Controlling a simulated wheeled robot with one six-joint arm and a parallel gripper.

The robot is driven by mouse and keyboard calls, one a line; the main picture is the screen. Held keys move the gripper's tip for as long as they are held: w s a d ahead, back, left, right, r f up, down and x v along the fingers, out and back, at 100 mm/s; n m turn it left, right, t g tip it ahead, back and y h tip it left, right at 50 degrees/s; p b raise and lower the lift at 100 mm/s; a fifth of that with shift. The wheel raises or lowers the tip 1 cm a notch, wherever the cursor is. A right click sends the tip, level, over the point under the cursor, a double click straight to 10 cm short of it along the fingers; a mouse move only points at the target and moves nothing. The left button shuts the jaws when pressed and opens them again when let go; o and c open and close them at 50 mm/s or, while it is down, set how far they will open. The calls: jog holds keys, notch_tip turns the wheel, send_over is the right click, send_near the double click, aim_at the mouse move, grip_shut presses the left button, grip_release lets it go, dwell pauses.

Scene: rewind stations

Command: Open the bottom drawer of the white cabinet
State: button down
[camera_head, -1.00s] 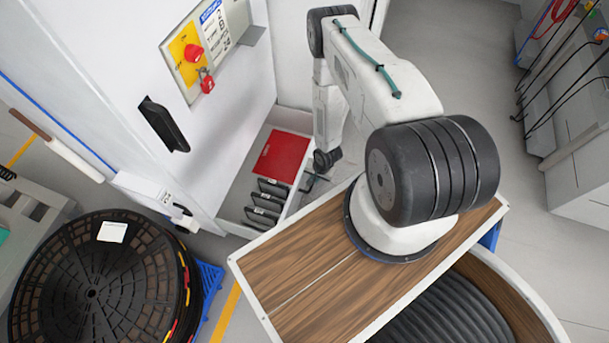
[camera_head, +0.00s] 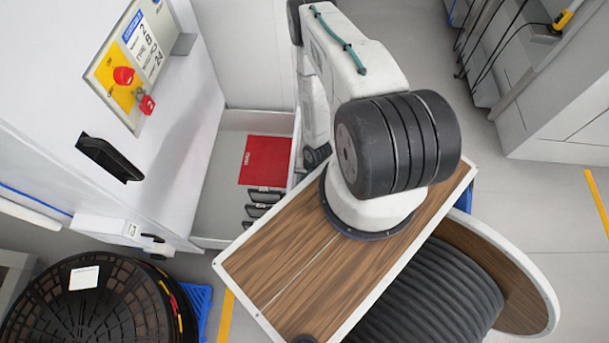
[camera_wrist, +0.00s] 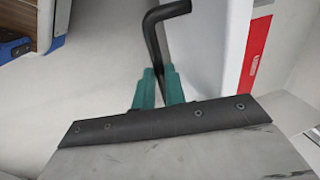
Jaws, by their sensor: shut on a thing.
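The white cabinet (camera_head: 180,110) stands at the left in the head view. A low drawer (camera_head: 212,185) stands out from it, open, with a red flat thing (camera_head: 265,160) and several black-handled things (camera_head: 262,197) inside. In the wrist view, the white drawer front (camera_wrist: 214,45) is at the upper right, with part of the red thing (camera_wrist: 255,52) behind it. My gripper (camera_wrist: 158,80) has its teal fingers shut on a bent black handle (camera_wrist: 152,40). In the head view my arm hides the gripper and handle.
A large black reel (camera_head: 95,310) lies on a blue pallet (camera_head: 200,305) at the lower left. The cabinet carries a yellow switch panel (camera_head: 125,75) and a black handle (camera_head: 108,158). Grey cabinets (camera_head: 560,110) stand at the right, with clear floor (camera_head: 540,205) before them.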

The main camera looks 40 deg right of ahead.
jog(key=shift+w, duration=0.15)
jog(key=c, duration=1.5)
grip_release()
jog(key=shift+o, duration=0.2)
notch_tip(320, 180, up, 8)
jog(key=s+d, duration=0.1)
jog(key=shift+s+f, duration=0.15)
